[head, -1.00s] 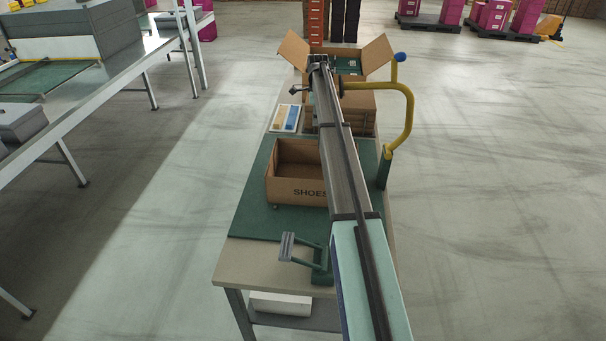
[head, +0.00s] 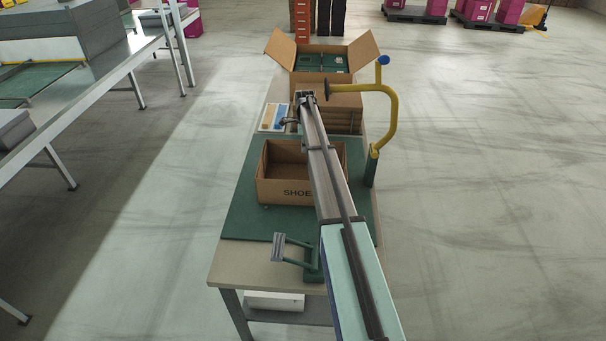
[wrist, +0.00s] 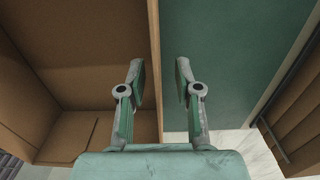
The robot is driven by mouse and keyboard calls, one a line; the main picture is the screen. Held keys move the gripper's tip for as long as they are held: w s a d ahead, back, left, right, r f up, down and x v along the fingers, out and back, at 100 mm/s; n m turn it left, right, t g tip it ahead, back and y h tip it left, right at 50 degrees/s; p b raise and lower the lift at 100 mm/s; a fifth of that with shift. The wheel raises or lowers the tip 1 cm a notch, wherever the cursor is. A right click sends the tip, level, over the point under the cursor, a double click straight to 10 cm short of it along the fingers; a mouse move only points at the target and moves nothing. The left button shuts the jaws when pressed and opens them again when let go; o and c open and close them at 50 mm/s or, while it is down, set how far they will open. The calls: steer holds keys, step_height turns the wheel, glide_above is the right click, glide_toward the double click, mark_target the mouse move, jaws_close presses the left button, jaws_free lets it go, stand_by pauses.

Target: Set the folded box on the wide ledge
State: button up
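My gripper (head: 291,124) shows small and partly hidden by my arm, above the box's far side. In the wrist view my gripper (wrist: 160,66) is open and empty, its fingers on either side of the line of a box wall. The inside of the box (wrist: 85,70) lies to the left there and the mat to the right. I cannot tell whether a finger touches. I cannot tell which surface is the wide ledge.
Behind the box are a cardboard stack (head: 345,118), a flapped carton (head: 322,75) and a blue-and-yellow card (head: 274,116). A yellow curved post (head: 391,110) stands right. A green bracket (head: 312,262) stands in front. A long line table (head: 75,105) is at left across open floor.

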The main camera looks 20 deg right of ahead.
mark_target(305, 164)
steer(key=shift+s+f+p, duration=0.15)
steer(key=shift+f+p, duration=0.4)
steer(key=shift+f, duration=1.15)
jaws_close()
steer(key=shift+r, duration=0.1)
